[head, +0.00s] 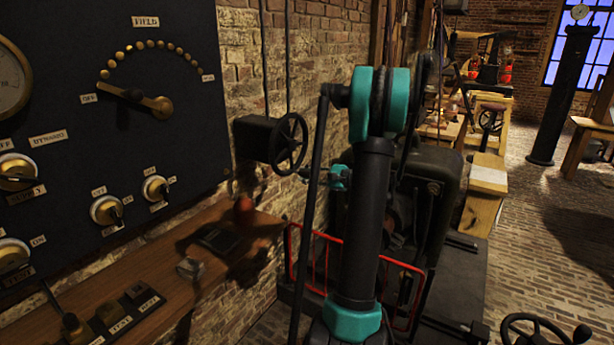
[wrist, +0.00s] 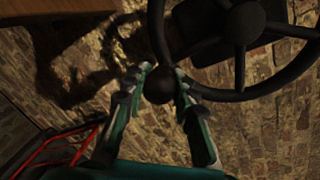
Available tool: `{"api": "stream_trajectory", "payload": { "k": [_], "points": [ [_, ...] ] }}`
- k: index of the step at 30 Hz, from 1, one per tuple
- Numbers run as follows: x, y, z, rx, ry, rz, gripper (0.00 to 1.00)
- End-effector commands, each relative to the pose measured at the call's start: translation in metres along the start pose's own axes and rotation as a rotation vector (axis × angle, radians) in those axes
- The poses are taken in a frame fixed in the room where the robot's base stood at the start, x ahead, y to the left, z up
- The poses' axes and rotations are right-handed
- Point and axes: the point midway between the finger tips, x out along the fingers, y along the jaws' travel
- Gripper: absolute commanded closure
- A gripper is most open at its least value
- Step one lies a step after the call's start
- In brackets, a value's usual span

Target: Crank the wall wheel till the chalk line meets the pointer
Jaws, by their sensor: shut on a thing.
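The wall wheel (head: 289,144) is a dark spoked handwheel on a black box (head: 254,138) fixed to the brick wall. In the wrist view its hub (wrist: 243,22), spokes and rim fill the top right. A dark round crank knob (wrist: 159,86) sits at the lower left of the rim. My gripper (wrist: 163,78) has its two fingers closed around this knob. In the head view my gripper (head: 308,174) reaches the wheel's lower right edge, small and dark. I cannot make out a chalk line or a pointer in either view.
A dark switch panel (head: 130,60) with dials and knobs covers the left wall. A wooden shelf (head: 150,280) below it holds a red round object (head: 244,210) and small boxes. A red rail (head: 326,262) and a large dark machine (head: 436,185) stand beside and behind my arm.

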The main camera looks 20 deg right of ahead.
Motion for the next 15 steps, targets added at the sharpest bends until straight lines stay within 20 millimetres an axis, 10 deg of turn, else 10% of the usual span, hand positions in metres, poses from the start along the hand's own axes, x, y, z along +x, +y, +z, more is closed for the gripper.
{"api": "stream_trajectory", "payload": {
  "k": [2, 3, 8, 15],
  "points": [
    [-0.0011, 0.0025, -0.0009, -0.002, 0.004, 0.005, 1.0],
    [-0.0011, 0.0025, -0.0009, -0.002, 0.004, 0.005, 0.71],
    [-0.0008, 0.0017, -0.0006, -0.002, 0.003, 0.003, 0.51],
    [-0.0004, 0.0009, -0.0003, -0.002, 0.001, 0.002, 0.51]
  ]
}}
